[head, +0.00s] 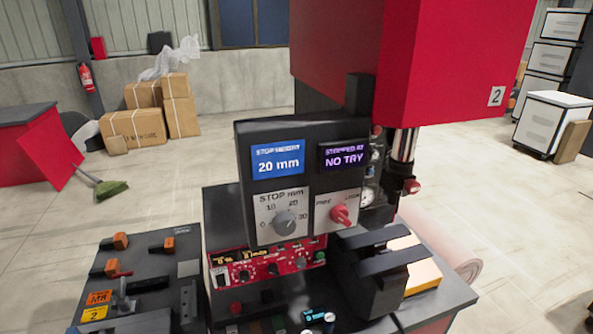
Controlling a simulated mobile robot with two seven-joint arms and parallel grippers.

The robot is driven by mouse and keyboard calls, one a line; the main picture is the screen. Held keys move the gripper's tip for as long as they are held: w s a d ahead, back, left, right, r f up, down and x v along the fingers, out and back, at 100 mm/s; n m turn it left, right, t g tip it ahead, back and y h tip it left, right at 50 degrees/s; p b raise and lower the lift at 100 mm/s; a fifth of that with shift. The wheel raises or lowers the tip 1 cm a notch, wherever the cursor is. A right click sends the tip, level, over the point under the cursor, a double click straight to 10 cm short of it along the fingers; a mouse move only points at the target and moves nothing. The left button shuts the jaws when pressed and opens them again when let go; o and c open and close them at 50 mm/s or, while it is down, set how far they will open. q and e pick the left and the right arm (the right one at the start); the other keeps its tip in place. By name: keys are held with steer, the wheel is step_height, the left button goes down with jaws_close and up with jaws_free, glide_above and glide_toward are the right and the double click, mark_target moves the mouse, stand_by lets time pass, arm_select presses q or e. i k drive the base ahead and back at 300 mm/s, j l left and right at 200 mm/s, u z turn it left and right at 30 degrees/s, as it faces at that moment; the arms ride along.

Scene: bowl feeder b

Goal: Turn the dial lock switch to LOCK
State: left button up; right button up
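The dial lock switch (342,215) is a red knob on a pale plate, at the lower right of a dark upright panel (244,160) in the head view. Small lettering stands above the knob on the left and on the right. It is too small to read surely, and I cannot tell which word the knob points at. A grey stop dial (287,222), marked from 0 to 30 mm, is just left of it. A blue display (277,159) reads 20 mm, and a purple one (343,155) reads NO TRY. Neither of my grippers is clearly in view.
A dark two-barred block (384,285) stands right of and below the panel, beside a yellow-edged pad (426,275). A red control strip (248,270) lies below the panel. A big red machine housing (450,60) overhangs at right. A dark board (150,275) is at left.

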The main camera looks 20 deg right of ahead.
mark_target(339, 214)
steer(key=l+z, duration=0.3)
steer(key=k+z, duration=0.1)
steer(key=z, duration=0.15)
steer(key=i+j+z, duration=0.25)
steer(key=j+z, duration=0.25)
steer(key=i+j+z, duration=0.25)
steer(key=k+j, duration=0.1)
